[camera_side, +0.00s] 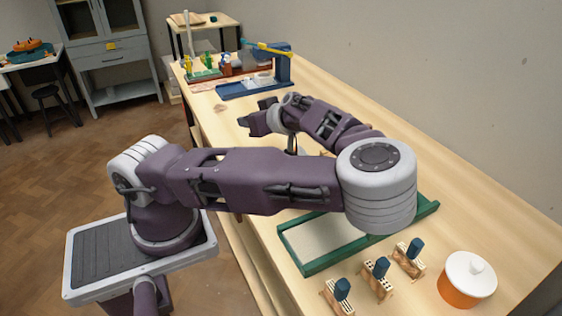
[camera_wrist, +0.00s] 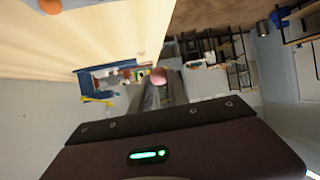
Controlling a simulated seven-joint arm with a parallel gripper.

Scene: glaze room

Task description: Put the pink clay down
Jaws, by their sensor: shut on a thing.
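The pink clay (camera_wrist: 158,76) is a small rounded lump in the wrist view, at the tips of my gripper's fingers (camera_wrist: 163,88). My gripper is shut on it. In the side view my gripper (camera_side: 256,119) is above the wooden table, near its left edge and short of the blue stand.
A blue stand with a yellow bar (camera_side: 283,67) is at the table's far end, by several small coloured items (camera_side: 208,62). A green-framed tray (camera_side: 304,267), several blue-handled tools (camera_side: 377,266) and an orange white-lidded pot (camera_side: 461,295) are at the near end.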

